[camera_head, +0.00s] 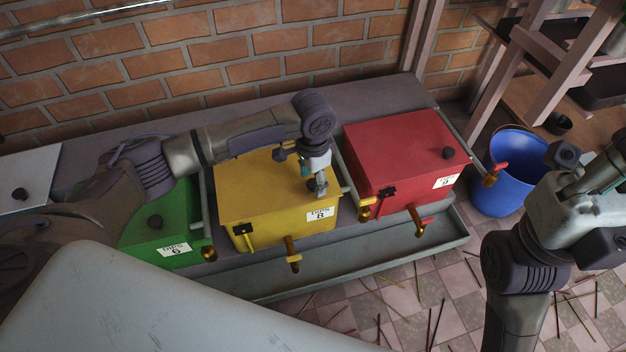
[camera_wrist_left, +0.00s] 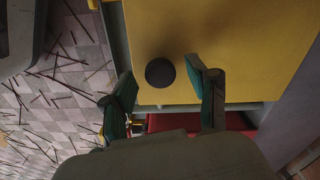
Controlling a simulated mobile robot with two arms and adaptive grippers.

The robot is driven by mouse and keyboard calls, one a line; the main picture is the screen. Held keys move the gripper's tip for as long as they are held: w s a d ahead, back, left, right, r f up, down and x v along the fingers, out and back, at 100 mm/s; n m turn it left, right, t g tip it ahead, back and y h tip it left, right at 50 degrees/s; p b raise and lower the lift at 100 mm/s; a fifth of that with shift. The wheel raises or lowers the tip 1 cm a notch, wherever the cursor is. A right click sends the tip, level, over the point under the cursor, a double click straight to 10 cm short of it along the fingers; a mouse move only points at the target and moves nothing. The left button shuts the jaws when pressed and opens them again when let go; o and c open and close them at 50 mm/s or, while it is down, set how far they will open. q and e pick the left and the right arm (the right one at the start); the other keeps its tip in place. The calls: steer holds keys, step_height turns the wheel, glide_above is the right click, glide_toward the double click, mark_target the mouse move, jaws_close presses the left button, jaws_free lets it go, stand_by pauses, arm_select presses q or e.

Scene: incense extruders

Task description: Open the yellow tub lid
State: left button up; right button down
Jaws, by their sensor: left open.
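The yellow tub (camera_head: 262,210) stands between the green and red tubs on a grey bench. Its lid (camera_head: 245,182) looks shut and lies flat. In the left wrist view the yellow lid (camera_wrist_left: 235,40) fills the upper right, with a round dark knob (camera_wrist_left: 160,72) near its edge. My left gripper (camera_head: 318,186) is over the right front part of the lid. Its fingers (camera_wrist_left: 163,92) are open, with the knob between and a little beyond them, apart from both. Whether they are level with the knob is unclear. My right arm (camera_head: 560,205) is at the right edge; its fingertips are not clearly visible.
A green tub (camera_head: 160,225) stands left and a red tub (camera_head: 400,150) right, both close to the yellow one. Brass taps (camera_head: 292,255) stick out in front over a grey trough (camera_head: 350,262). A blue bucket (camera_head: 505,185) and loose sticks are on the tiled floor. A brick wall (camera_head: 200,55) is behind.

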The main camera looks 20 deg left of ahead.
arm_select(q)
jaws_close()
stand_by(0.4)
